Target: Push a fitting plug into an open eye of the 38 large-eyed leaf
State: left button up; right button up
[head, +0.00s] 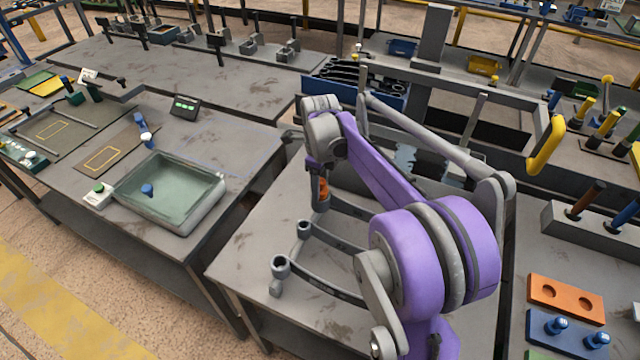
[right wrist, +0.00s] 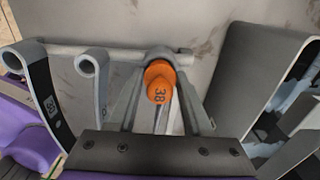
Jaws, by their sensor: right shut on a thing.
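My right gripper (head: 318,178) is shut on an orange plug (head: 323,187) marked 38, which also shows in the right wrist view (right wrist: 159,84). The plug is above or at a grey eye at the far end of a row of leaves; I cannot tell how deep it sits. Two other leaf eyes stand open: the nearest large one (head: 280,264) and the middle one (head: 305,229). The nearest leaf (right wrist: 47,98) has a white number label that looks like 38. My left gripper is not in view.
A green-lined tray (head: 213,207) on the left bench holds a blue plug (head: 147,190). An orange plate (head: 567,299) with two holes and a blue plate (head: 586,337) with blue plugs lie at the right. A blue bin (head: 352,89) of dark leaves stands behind my arm.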

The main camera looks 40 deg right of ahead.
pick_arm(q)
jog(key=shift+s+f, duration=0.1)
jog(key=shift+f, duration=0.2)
pick_arm(e)
jog(key=shift+f, duration=0.4)
jog(key=o, duration=1.4)
jog(key=shift+o, duration=0.2)
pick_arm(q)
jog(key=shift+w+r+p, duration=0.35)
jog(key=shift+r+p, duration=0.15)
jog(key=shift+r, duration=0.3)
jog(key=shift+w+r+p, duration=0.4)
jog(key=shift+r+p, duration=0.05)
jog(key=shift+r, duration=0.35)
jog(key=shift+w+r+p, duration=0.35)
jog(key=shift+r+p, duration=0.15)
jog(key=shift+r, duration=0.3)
pick_arm(e)
jog(key=shift+r, duration=3.5)
